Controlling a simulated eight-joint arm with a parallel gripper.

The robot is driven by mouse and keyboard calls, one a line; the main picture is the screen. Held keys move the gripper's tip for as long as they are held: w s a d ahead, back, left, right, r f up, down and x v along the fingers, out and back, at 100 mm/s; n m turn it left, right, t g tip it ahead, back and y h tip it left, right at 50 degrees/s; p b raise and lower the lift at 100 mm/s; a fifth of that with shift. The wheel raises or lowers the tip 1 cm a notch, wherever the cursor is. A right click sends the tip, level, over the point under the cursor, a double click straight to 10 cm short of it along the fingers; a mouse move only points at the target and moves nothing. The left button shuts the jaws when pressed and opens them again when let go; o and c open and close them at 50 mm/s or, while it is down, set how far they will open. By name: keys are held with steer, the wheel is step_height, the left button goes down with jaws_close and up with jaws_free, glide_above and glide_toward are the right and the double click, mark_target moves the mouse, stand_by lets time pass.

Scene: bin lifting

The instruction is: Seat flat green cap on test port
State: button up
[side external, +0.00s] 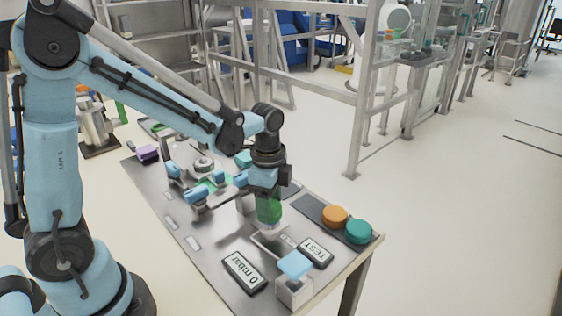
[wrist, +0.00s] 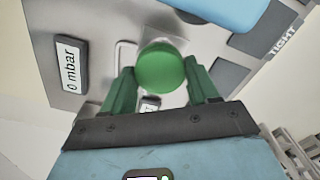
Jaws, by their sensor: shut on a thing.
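My gripper (side external: 268,212) points down over the front part of the metal bench top. In the wrist view its two green fingers (wrist: 161,84) are shut on a round, smooth green cap (wrist: 160,68). In the side view the green fingers hide most of the cap, so its edge cannot be told apart. A pale square outline (side external: 270,243) on the plate lies just below and in front of the fingers.
A display reading "0 mbar" (side external: 243,271) and a lettered panel (side external: 315,252) lie in front. An orange cap (side external: 335,215) and a teal cap (side external: 358,230) sit on a dark strip at right.

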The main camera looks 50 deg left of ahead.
steer(key=o, duration=1.3)
steer(key=shift+o, duration=0.2)
steer(key=shift+r, duration=4)
